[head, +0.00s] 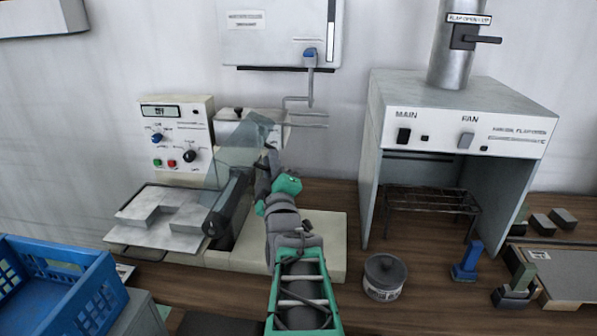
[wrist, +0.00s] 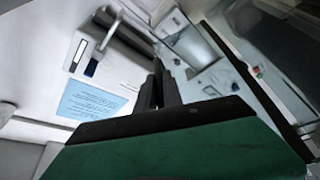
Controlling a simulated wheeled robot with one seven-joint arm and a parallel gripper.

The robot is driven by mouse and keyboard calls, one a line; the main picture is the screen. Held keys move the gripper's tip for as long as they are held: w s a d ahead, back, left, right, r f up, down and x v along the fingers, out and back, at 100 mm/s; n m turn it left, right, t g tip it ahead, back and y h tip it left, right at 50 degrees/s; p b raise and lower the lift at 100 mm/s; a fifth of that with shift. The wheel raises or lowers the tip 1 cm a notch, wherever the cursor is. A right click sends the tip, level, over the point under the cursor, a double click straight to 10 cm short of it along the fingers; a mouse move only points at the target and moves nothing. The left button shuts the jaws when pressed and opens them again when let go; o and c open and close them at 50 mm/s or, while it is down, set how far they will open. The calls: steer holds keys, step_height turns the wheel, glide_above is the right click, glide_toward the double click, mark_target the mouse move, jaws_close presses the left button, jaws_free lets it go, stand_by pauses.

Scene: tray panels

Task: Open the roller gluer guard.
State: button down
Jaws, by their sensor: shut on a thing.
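The roller gluer (head: 295,255) stands on the bench, with a dark roller (head: 228,205) across its middle. Its clear guard (head: 238,145) stands tilted up above the roller and feed plate. My gripper (head: 262,168) is at the guard's right side, partly hidden by my own wrist. In the wrist view the fingers (wrist: 158,88) are close together, shut on the guard; the exact contact is too dark and blurred to make out.
A control box (head: 177,138) with knobs stands behind the gluer. A blue crate (head: 60,285) is at front left. A wall cabinet (head: 280,30) hangs above.

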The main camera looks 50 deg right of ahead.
steer(key=shift+w+a+r, duration=0.1)
steer(key=shift+r, duration=0.1)
steer(key=shift+w, duration=0.1)
steer(key=c, duration=1.5)
jaws_free()
